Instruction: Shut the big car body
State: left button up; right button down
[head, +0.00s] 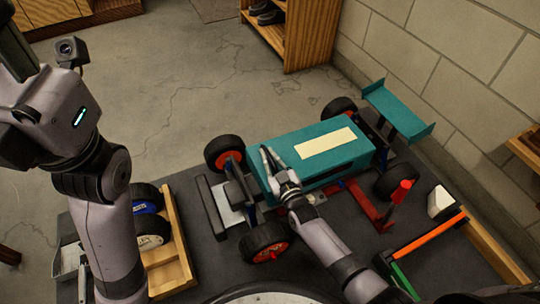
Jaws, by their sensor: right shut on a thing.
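The big car stands on a dark workbench in the head view. Its teal body (302,149) is a long box with a cream panel (325,143) on top, lying over the chassis between the wheels. I cannot tell whether any gap is left under its edge. My right gripper (269,158) is at the near left end of the body, with its fingers shut on the body's edge. The contact itself is partly hidden by the fingers. My left arm stands at the left, and its fingers are outside the picture.
A wooden tray (178,240) with spare wheels (150,230) lies left of the car. A red stand (371,206), an orange bar (431,232) and a white block (441,202) are at the right. A teal rear wing (397,110) sticks up near the block wall (440,70).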

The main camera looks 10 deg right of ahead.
jog(key=shift+s+a+f, duration=0.1)
jog(key=shift+a+f, duration=0.15)
jog(key=c, duration=1.9)
grip_release()
jog(key=shift+c, duration=0.2)
jog(key=shift+o, duration=1.3)
jog(key=shift+a+r, duration=0.1)
jog(key=r, duration=1)
jog(key=shift+d+r, duration=0.15)
jog(key=shift+d, duration=0.15)
